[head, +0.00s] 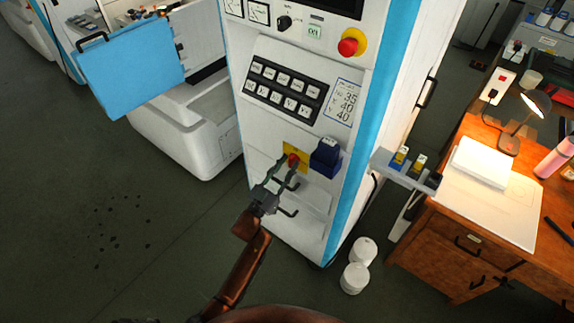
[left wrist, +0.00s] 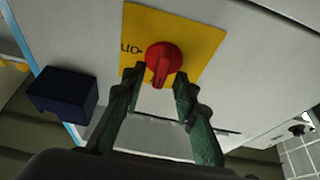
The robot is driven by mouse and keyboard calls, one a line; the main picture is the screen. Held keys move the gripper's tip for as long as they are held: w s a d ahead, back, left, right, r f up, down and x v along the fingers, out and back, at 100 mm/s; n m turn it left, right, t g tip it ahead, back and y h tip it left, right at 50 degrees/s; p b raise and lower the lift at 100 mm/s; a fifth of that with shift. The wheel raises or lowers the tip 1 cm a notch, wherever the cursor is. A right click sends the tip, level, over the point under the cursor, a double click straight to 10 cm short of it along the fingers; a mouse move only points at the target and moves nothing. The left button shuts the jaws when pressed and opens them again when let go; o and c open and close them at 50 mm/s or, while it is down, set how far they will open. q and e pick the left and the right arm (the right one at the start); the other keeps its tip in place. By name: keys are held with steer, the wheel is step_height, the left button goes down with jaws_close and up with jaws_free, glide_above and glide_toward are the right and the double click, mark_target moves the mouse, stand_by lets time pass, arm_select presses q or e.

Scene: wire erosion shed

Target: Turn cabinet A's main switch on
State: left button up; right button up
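The main switch is a red rotary knob (head: 292,160) on a yellow plate (head: 302,151), low on the front of the white cabinet (head: 262,128) with a blue edge stripe. In the left wrist view, the red knob (left wrist: 162,60) sits on the yellow plate (left wrist: 195,30), its grip bar pointing towards my gripper. Dark marks show on the plate left of the knob. My left gripper (head: 285,169) is at the knob. In the left wrist view, its green fingers (left wrist: 160,82) are spread either side of the grip bar, with gaps visible. My right gripper is out of view.
A dark blue box (head: 326,157) juts from the cabinet right of the switch. A small grey shelf (head: 407,172) sticks out at the cabinet's right. Two white tubs (head: 355,277) stand on the floor below. A wooden desk (head: 455,237) is at right. Floor at left is clear.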

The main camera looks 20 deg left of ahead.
arm_select(q)
steer(key=shift+c, duration=0.5)
jaws_close()
steer(key=shift+a, duration=0.1)
